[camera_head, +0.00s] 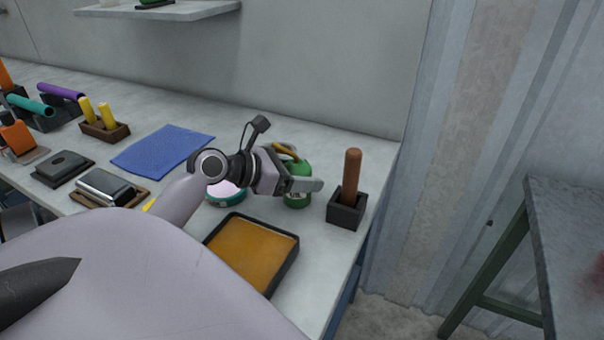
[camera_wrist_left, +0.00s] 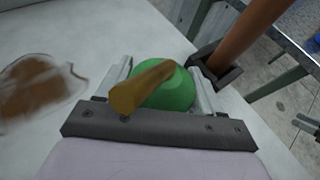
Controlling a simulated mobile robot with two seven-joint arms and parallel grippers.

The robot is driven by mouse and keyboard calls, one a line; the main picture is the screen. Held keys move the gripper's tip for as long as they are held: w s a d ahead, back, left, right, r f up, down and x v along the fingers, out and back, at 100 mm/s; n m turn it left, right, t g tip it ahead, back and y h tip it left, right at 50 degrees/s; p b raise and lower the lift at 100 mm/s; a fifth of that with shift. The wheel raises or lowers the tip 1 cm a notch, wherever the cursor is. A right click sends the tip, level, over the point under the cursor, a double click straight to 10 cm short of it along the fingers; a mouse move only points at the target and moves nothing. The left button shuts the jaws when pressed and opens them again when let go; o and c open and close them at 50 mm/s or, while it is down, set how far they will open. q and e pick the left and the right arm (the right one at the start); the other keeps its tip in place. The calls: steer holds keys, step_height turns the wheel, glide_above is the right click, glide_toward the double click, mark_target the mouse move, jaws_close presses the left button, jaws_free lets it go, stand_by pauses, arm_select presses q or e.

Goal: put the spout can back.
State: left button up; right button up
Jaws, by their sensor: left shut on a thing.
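The spout can is green with a brownish-yellow spout or handle on top. In the head view the can (camera_head: 297,170) stands upright near the right end of the bench. My left gripper (camera_head: 306,185) reaches it from the left, with its fingers around the can's body. In the left wrist view the green can (camera_wrist_left: 178,95) sits between the fingers of the left gripper (camera_wrist_left: 163,75), which is shut on it. Its base seems at or close to the bench top; I cannot tell if it touches. My right gripper is not in view.
A dark block holding a brown wooden handle (camera_head: 352,170) stands just right of the can. A black tray of orange material (camera_head: 293,245) lies in front. A teal round tin (camera_head: 214,201) is partly hidden by my arm. A blue mat (camera_head: 160,150) lies left. The bench ends at right.

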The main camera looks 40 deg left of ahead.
arm_select(q)
steer(key=o, duration=1)
steer(key=shift+f, duration=0.1)
steer(key=shift+o, duration=0.2)
steer(key=shift+s+a+r, duration=0.1)
steer(key=shift+s+r, duration=0.15)
steer(key=shift+s, duration=0.05)
steer(key=p+v, duration=0.1)
steer(key=v, duration=1)
steer(key=shift+s+a, duration=0.1)
steer(key=shift+s, duration=0.1)
